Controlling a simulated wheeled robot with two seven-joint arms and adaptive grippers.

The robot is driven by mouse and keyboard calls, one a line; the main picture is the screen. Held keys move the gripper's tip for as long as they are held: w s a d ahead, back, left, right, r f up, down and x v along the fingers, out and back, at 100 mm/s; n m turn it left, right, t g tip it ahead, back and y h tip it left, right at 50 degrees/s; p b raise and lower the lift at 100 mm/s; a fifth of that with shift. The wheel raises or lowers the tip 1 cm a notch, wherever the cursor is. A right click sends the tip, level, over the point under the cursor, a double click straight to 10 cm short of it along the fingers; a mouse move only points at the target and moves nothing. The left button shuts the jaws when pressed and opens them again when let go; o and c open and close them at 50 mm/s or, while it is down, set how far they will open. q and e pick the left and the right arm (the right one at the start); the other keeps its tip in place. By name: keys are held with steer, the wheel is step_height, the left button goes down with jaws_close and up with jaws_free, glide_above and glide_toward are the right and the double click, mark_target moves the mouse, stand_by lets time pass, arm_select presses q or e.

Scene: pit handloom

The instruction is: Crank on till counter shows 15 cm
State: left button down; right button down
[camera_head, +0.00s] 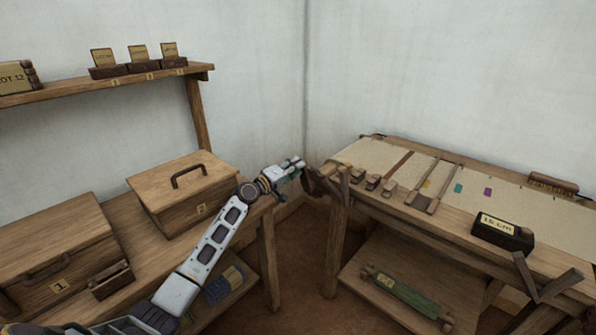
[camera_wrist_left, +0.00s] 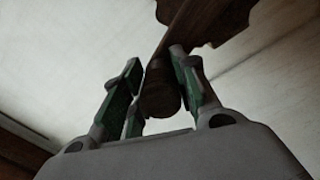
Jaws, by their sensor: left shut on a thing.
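The loom table (camera_head: 420,225) stands at the right in the head view, with pale cloth (camera_head: 500,195) on its top. The black counter (camera_head: 503,231) sits near its front edge, and its small label appears to read 15 cm. The dark wooden crank (camera_head: 316,184) is at the loom's left end. My left gripper (camera_head: 299,164) is at this crank, shut on its handle. In the left wrist view, the round dark handle (camera_wrist_left: 160,90) stands between the green-padded fingers (camera_wrist_left: 155,92). The gripper partly hides the crank in the head view. My right gripper is not in view.
A wooden bench at the left holds two lidded boxes (camera_head: 55,250) (camera_head: 183,190). A wall shelf (camera_head: 120,85) with cards is above. A green roller (camera_head: 405,292) lies on the loom's lower shelf. A brush (camera_head: 553,184) rests at the loom's back. Floor shows between the tables.

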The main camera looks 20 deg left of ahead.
arm_select(q)
steer(key=shift+a+f+n, duration=0.1)
steer(key=shift+a+n, duration=0.2)
steer(key=c, duration=1.1)
jaws_free()
steer(key=v, duration=1.1)
steer(key=shift+s+a, duration=0.15)
steer(key=shift+s, duration=0.25)
